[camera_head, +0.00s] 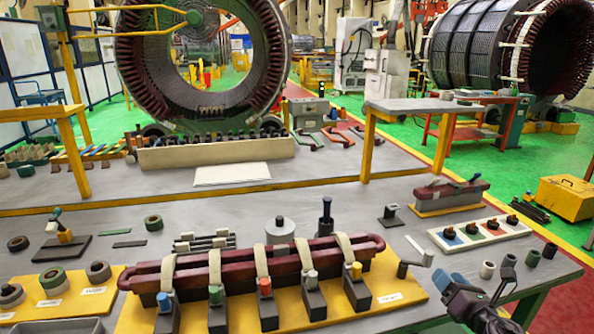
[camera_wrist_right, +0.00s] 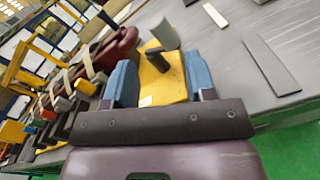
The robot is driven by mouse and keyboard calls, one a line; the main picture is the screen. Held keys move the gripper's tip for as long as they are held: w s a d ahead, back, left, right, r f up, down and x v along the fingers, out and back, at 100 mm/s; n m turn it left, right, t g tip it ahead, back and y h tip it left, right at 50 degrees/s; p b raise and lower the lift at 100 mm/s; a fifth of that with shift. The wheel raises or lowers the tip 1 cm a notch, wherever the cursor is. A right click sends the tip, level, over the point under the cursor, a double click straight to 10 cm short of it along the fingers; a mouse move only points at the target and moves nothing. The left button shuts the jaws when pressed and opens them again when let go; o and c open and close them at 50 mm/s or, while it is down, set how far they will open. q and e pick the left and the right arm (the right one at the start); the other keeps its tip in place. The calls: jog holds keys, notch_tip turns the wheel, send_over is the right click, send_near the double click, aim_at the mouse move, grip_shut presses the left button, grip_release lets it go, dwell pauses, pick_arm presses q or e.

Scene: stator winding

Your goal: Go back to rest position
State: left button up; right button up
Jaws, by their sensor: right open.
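My right gripper (camera_head: 451,281) is at the lower right of the head view, over the right front part of the grey table (camera_head: 395,255). It is open, and no object is held between its blue fingertips, which also show in the right wrist view (camera_wrist_right: 161,78). It is just right of the dark red coil (camera_head: 335,250) on its yellow base (camera_head: 405,286). A small grey angled piece (camera_wrist_right: 158,60) shows beyond the fingers in the wrist view. My left gripper is not in view.
Pale straps cross the coil, with several coloured-top clamps in front. A white tray (camera_head: 436,234) with coloured pads lies behind my right gripper. Small cups (camera_head: 487,270) stand to its right. A large stator ring (camera_head: 264,60) stands at the back.

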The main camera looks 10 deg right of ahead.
jog(key=s+a+f+m+g, duration=0.3)
jog(key=s+a+f+m, duration=0.4)
jog(key=s+m, duration=0.5)
jog(key=s+a+f+m+g, duration=0.3)
jog(key=s+a+f+m, duration=0.5)
jog(key=m, duration=1)
jog(key=s+f, duration=0.3)
jog(key=s, duration=0.1)
jog(key=shift+a+g+h, duration=0.25)
jog(key=shift+g+h, duration=0.05)
jog(key=shift+h, duration=0.1)
jog(key=shift+d, duration=0.15)
